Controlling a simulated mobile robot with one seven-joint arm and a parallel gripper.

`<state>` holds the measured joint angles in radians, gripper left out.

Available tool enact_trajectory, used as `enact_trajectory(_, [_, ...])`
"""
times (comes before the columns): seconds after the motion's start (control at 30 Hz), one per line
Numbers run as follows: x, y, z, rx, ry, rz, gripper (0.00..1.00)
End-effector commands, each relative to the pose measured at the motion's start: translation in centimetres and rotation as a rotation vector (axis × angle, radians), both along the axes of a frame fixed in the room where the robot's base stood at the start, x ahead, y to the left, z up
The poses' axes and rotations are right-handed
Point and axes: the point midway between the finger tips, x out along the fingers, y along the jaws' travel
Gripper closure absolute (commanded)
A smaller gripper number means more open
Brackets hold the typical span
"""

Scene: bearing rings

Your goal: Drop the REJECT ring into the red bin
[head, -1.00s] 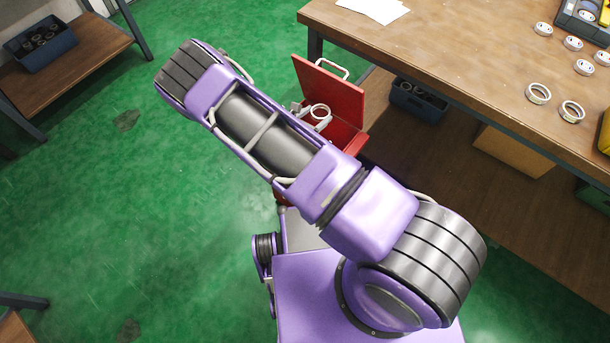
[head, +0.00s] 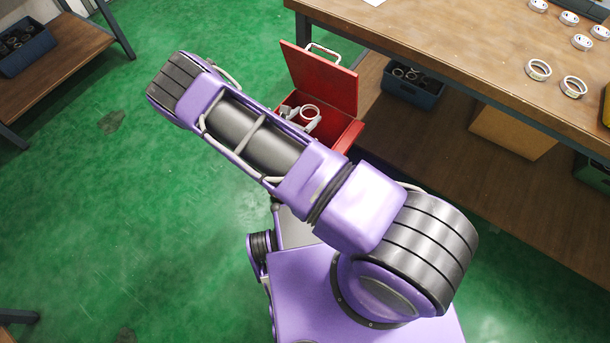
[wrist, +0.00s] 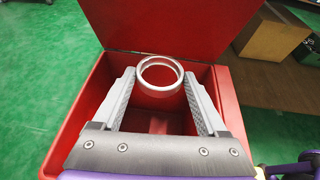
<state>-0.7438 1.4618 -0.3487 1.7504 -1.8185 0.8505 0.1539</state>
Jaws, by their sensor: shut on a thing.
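The red bin (head: 347,140) stands on the floor beside the table with its hinged lid (head: 318,80) up. The wrist view also shows the bin (wrist: 75,125) with its opening under my gripper. My gripper (wrist: 160,82) is shut on a pale metal ring (wrist: 160,92), which sits between its two fingertips. In the head view, my gripper (head: 301,119) and the ring (head: 310,112) show over the bin's opening, partly hidden by my arm. No REJECT marking can be read on the ring. The bin's floor looks bare where the wrist view shows it.
The wooden table (head: 440,50) at the right carries several pale rings, two near its front edge (head: 538,70). A blue bin (head: 412,88) and a cardboard box (head: 512,132) stand on its lower shelf.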

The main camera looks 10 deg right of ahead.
Motion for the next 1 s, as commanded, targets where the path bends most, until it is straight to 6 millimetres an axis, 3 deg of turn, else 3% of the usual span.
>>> enact_trajectory(0.2, [0.0, 0.0, 0.0, 0.000, -0.001, 0.000, 0.86])
enact_trajectory(0.23, [0.0, 0.0, 0.0, -0.001, -0.001, 0.000, 0.23])
enact_trajectory(0.37, [0.0, 0.0, 0.0, -0.001, -0.001, 0.000, 0.00])
enact_trajectory(0.73, [-0.6, 0.6, 0.4, 0.001, -0.001, 0.001, 0.00])
enact_trajectory(1.0, [-4.6, 4.2, 2.7, 0.002, 0.001, 0.004, 0.00])
